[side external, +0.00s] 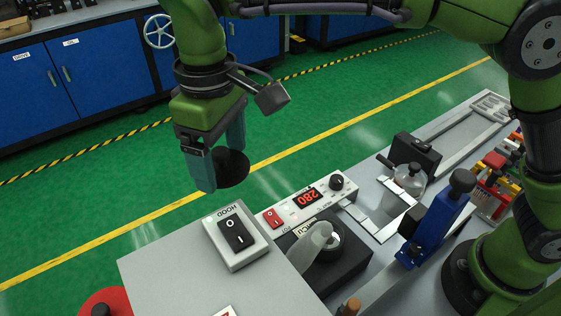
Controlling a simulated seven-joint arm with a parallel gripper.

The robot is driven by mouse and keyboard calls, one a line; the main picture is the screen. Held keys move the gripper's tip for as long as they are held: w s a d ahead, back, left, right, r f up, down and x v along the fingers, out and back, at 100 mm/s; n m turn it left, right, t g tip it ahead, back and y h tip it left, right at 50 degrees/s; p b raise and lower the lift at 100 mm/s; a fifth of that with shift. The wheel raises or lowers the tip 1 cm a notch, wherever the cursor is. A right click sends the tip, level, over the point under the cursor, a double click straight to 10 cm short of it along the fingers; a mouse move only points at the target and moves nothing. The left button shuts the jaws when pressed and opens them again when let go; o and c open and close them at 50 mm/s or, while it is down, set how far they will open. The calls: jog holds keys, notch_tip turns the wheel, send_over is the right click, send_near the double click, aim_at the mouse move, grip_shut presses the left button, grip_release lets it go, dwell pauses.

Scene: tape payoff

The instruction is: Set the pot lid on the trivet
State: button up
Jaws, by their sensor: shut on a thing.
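My gripper (219,166) has teal fingers pointing down, shut on a dark round disc that looks like the pot lid (233,169). The lid is held in the air, tilted towards the camera, above and behind the grey box with the HOOD switch. The pot (335,236) is a dark unit with a round opening on the bench, below and to the right of my gripper. A pale, translucent curved piece stands at its opening. I cannot make out a trivet for certain in this view.
The HOOD switch (236,234) stands on a grey surface (165,262). A controller (304,199) reading 280 sits behind the pot. A red round thing (97,296) is cut off at lower left.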

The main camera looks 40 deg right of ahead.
jog(key=shift+n, duration=0.4)
jog(key=shift+w+a+f, duration=0.1)
jog(key=shift+a+f, duration=0.1)
jog(key=shift+f, duration=5.55)
jog(key=shift+w+a+f, duration=0.1)
jog(key=shift+a+f, duration=0.05)
jog(key=shift+f, duration=5.55)
jog(key=shift+f, duration=0.4)
jog(key=o, duration=1.1)
jog(key=shift+c, duration=0.2)
notch_tip(320, 180, up, 7)
